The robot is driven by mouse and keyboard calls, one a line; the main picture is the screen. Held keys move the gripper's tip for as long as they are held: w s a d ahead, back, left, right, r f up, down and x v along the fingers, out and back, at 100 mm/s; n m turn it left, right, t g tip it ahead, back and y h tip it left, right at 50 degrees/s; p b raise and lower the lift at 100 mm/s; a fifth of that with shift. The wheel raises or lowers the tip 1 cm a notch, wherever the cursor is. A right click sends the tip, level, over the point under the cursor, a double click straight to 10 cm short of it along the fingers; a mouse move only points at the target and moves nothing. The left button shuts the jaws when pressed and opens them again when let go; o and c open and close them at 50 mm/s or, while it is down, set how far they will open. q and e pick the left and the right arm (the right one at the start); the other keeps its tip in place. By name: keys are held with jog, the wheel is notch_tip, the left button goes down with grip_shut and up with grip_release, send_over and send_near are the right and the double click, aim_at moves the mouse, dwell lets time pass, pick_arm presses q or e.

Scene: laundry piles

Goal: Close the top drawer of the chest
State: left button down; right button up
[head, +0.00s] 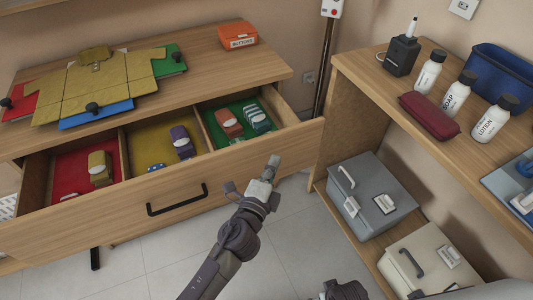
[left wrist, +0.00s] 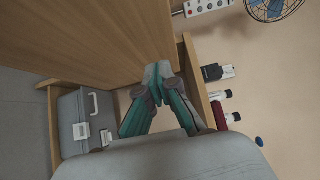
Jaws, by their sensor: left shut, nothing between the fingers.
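The wooden chest's top drawer (head: 215,193) is pulled out, its front panel standing well forward of the chest top. It has a black bar handle (head: 177,200) and red, yellow and green compartments holding small folded items. My left gripper (head: 272,165) is shut and empty, by the right part of the drawer front, right of the handle. In the left wrist view, its fingertips (left wrist: 158,72) lie at the edge of a wooden panel (left wrist: 105,40), seemingly the drawer front; I cannot tell whether they touch. Only dark and pale parts of mine show at the bottom right; no right fingers are visible.
A yellow shirt (head: 95,88) on coloured folders and an orange buttons box (head: 238,35) lie on the chest top. A wooden shelf unit (head: 350,80) with bottles and grey and cream cases (head: 372,195) stands close on the right. Tiled floor is clear below.

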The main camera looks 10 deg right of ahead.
aim_at(271, 144)
pick_arm(q)
jog(key=w, duration=0.1)
jog(key=w+a, duration=0.1)
jog(key=shift+w, duration=0.3)
jog(key=shift+w+a, duration=0.15)
jog(key=shift+w, duration=0.35)
pick_arm(e)
jog(key=shift+s+f, duration=0.2)
jog(key=shift+f, duration=0.1)
